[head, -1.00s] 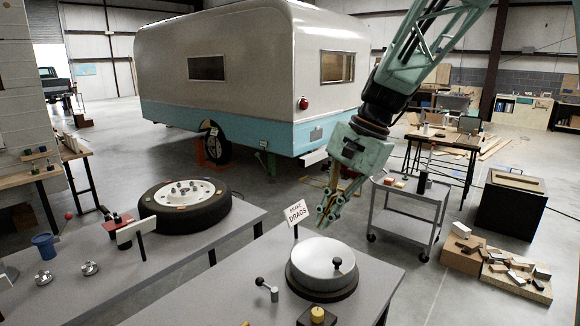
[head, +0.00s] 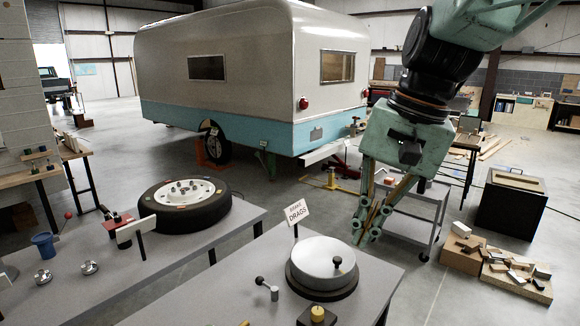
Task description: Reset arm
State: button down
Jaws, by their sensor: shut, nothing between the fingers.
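My arm comes in from the top right of the head view. My gripper (head: 367,224) is pale green with thin fingers pointing down. It is shut and empty, in the air to the upper right of the brake drum (head: 322,262). The drum is a round silver piece with a dark base and a small black knob, and it sits on the grey front table (head: 235,295). My gripper is apart from the drum and covers part of the grey cart behind it.
A "Brake drags" sign (head: 296,212) stands behind the drum. A wheel (head: 184,205) lies on the left table. A grey cart (head: 430,215), a black box (head: 511,203) and wooden crates (head: 462,253) stand at the right. A camper (head: 250,80) fills the back.

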jog(key=s+d+f+n+t+h, duration=0.1)
jog(key=s+d+n, duration=0.1)
jog(key=s, duration=0.9)
jog(key=s+d+n+t+h, duration=0.1)
jog(key=s+d, duration=0.4)
jog(key=s, duration=0.7)
jog(key=shift+s+d+f+n+t+b, duration=0.2)
jog(key=shift+f+n+t+b, duration=0.15)
jog(key=shift+n, duration=0.55)
